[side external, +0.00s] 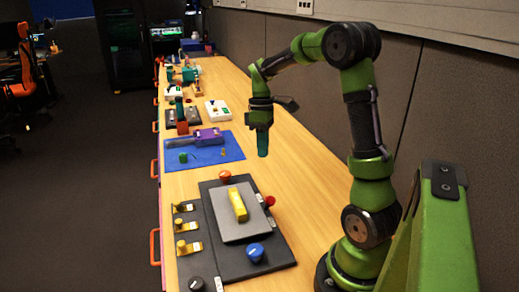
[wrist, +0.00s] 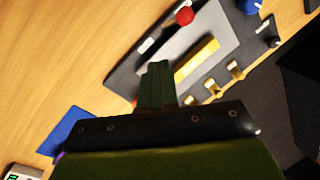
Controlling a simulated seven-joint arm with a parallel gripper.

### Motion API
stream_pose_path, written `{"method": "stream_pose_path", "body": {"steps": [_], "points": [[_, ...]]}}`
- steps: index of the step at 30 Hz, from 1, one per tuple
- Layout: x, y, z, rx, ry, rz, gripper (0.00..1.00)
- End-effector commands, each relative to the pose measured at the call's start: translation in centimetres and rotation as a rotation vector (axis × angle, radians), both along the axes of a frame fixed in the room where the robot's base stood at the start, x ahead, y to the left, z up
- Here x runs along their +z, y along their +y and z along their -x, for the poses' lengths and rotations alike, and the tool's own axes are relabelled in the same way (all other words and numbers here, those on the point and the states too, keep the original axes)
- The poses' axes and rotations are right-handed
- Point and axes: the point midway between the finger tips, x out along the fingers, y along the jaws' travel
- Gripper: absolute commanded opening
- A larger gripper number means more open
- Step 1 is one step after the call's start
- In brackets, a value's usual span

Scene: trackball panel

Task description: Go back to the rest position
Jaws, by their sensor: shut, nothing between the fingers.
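My gripper (side external: 262,150) hangs pointing down above the bare wood of the bench, beyond the dark panel (side external: 272,258) in the side external view. It is shut with nothing between its fingers, which also show in the wrist view (wrist: 157,72). The panel carries a grey plate (side external: 226,227) with a yellow block (side external: 237,204) lying on it; the block also shows in the wrist view (wrist: 197,60). My gripper is apart from the panel and everything on it.
A blue mat (side external: 225,155) with a purple object (side external: 208,138) lies farther back. A grey wall (side external: 300,90) runs along the right. Bare bench (side external: 300,180) lies below my gripper.

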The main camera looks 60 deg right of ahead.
Motion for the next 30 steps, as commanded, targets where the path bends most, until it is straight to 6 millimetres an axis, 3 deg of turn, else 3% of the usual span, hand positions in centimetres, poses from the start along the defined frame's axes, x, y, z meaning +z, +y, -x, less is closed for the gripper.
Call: {"method": "stream_pose_path", "body": {"steps": [7,15,21,30], "points": [[3.1,8.4,1.2,-0.457,-0.212,0.113,0.00],[5.5,17.1,4.9,-0.743,-0.479,-0.025,0.00],[6.5,20.6,7.5,-0.690,-0.583,-0.120,0.00],[7.5,21.7,7.9,-0.643,-0.619,-0.145,0.00]]}}
